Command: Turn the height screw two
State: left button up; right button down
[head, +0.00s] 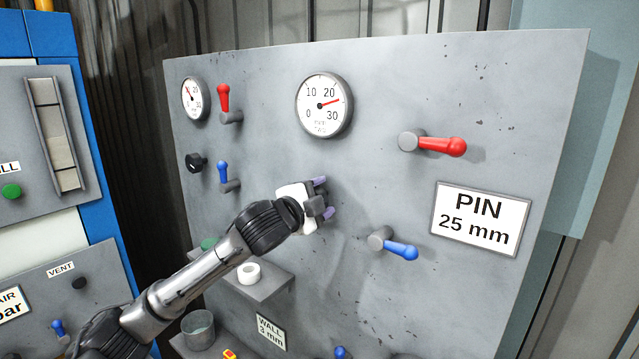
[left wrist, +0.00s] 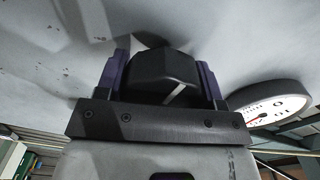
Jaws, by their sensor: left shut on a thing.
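My left gripper (head: 324,197) is at the panel face, below the larger round gauge. In the left wrist view its two purple fingers stand on either side of a black knob (left wrist: 163,66) with a white pointer mark, and are shut on it. The knob is mostly hidden by the gripper in the head view. The gauge marked TWO (head: 323,104) has its red needle between 20 and 30; part of this gauge also shows in the left wrist view (left wrist: 268,105). My right gripper is not in view.
A red lever (head: 442,146) and a blue lever (head: 400,250) stick out to the right of the gripper. A PIN 25 mm sign (head: 480,219) hangs at right. Left are a smaller gauge (head: 194,99), another black knob (head: 195,162) and small levers. A shelf (head: 268,287) holds a white roll (head: 249,273).

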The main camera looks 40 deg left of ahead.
pick_arm(q)
jog(key=shift+m+p, duration=0.85)
jog(key=shift+m, duration=0.05)
jog(key=o, duration=0.9)
jog(key=shift+s, duration=0.1)
jog(key=shift+s+d+b, duration=0.15)
jog(key=shift+s+b, duration=1.05)
jog(key=shift+s, duration=2.25)
jog(key=shift+s+d+b, duration=0.1)
jog(key=shift+s+b, duration=1.1)
jog(key=shift+s, duration=2.2)
